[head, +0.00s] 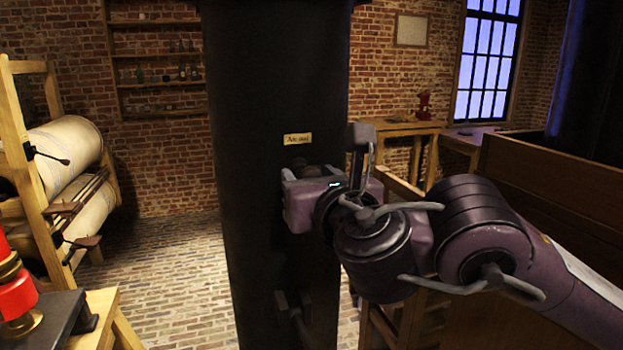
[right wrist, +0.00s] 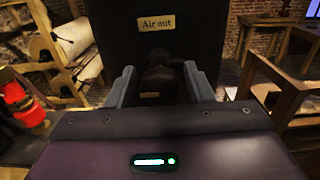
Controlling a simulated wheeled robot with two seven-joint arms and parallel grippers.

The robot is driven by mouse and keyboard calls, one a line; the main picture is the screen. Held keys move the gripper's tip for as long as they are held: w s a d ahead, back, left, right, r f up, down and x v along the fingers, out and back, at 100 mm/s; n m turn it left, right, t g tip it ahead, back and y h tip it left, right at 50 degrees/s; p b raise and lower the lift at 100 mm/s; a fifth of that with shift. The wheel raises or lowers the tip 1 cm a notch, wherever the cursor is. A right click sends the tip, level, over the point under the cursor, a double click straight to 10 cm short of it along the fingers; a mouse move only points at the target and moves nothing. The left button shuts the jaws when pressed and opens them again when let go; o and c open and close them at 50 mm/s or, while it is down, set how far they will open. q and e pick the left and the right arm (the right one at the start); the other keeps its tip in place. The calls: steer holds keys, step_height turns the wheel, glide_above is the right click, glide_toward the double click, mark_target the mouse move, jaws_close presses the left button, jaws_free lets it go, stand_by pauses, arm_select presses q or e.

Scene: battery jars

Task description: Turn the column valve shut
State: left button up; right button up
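The dark column (head: 275,90) stands upright in the middle of the head view, with a small "Air out" label (head: 298,139) on it. The label also shows in the right wrist view (right wrist: 164,22). Below it a dark round valve knob (right wrist: 160,79) sticks out from the column; in the head view it is mostly hidden by my gripper. My right gripper (head: 322,166) is at the column, its two fingers on either side of the knob. In the right wrist view a gap shows between each finger and the knob, so the gripper looks open. My left gripper is not in view.
A wooden rack with cream rolls (head: 65,150) stands at left, with a red-and-brass object (head: 15,290) in front. A wooden partition (head: 550,190) is at right. A small dark bracket-like part (head: 293,308) is low on the column. Brick floor left of the column is free.

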steer(key=c, duration=0.7)
steer(key=shift+c, duration=0.2)
steer(key=shift+m, duration=0.3)
steer(key=m, duration=0.9)
steer(key=shift+d+f+b, duration=0.1)
steer(key=shift+b, duration=0.2)
steer(key=m, duration=0.4)
steer(key=shift+f+m, duration=0.1)
steer(key=shift+m, duration=2)
